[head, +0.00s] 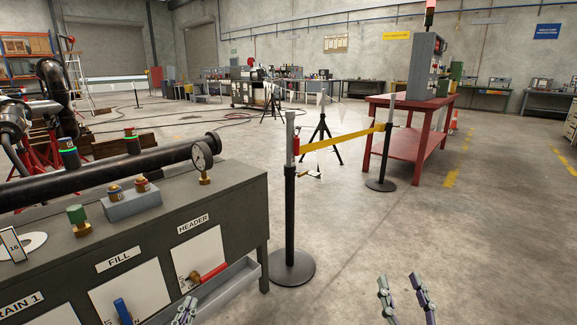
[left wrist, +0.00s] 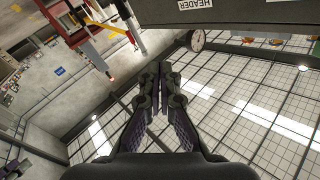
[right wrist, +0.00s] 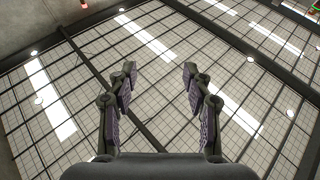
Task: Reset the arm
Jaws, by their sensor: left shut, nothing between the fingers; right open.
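My left gripper (head: 185,312) is at the bottom edge of the head view, in front of the grey bench and just below the red HEADER handle (head: 209,274). In the left wrist view its fingers (left wrist: 161,75) are together with nothing between them. My right gripper (head: 404,287) is at the bottom right of the head view, over bare floor. In the right wrist view its fingers (right wrist: 158,75) are spread apart and empty, and the camera looks up at the roof. No flanged spool can be made out for certain in these views.
A grey bench (head: 235,190) with a black pipe (head: 100,171), a gauge (head: 202,155) and a blue FILL handle (head: 123,311) stands at left. A barrier post (head: 290,215) with yellow tape (head: 340,139) stands beyond it. A red table (head: 420,140) is further back. Floor at right is clear.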

